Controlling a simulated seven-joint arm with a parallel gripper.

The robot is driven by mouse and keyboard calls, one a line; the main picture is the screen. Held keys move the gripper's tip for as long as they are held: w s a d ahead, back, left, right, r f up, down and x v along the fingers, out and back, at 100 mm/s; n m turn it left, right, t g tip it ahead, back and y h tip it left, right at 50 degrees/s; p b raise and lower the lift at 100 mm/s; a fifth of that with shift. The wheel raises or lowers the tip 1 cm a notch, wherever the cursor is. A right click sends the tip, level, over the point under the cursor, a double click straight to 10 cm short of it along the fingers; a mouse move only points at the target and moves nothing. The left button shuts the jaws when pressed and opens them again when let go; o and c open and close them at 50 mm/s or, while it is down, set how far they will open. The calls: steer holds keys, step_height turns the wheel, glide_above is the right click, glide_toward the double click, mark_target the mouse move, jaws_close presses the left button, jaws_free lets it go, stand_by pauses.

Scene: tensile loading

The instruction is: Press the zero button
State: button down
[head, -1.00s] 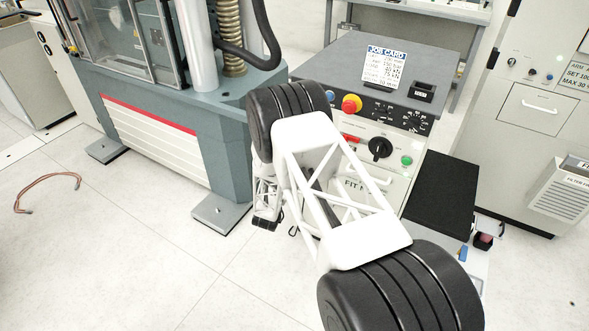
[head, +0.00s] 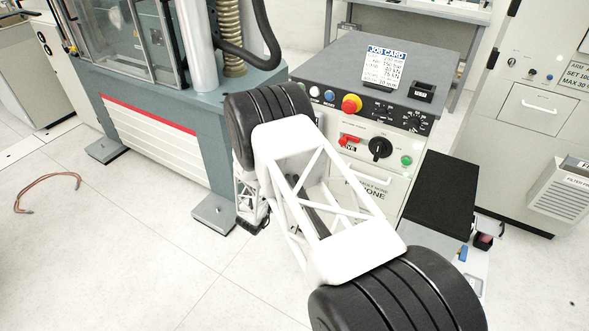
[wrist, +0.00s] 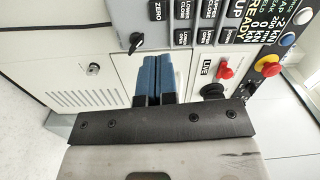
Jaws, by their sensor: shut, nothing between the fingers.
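The zero button (wrist: 157,10) is a dark key with white "ZERO" lettering, at the top edge of the wrist view, cut by the frame. My gripper (wrist: 153,75) shows as two blue fingers pressed together and empty, pointing at the cabinet front. In the head view my arm covers part of the console, and I cannot make out the zero button there.
Beside zero are lower and upper clamp keys (wrist: 182,12). The red "LIVE" switch (wrist: 225,72), black knob (wrist: 212,91) and red-yellow emergency stop (wrist: 267,66) lie to the right. The head view shows the console (head: 350,55) beside the grey-green test frame (head: 205,140).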

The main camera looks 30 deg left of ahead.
steer(key=shift+s+m, duration=0.25)
steer(key=shift+m, duration=0.65)
steer(key=w, duration=1.4)
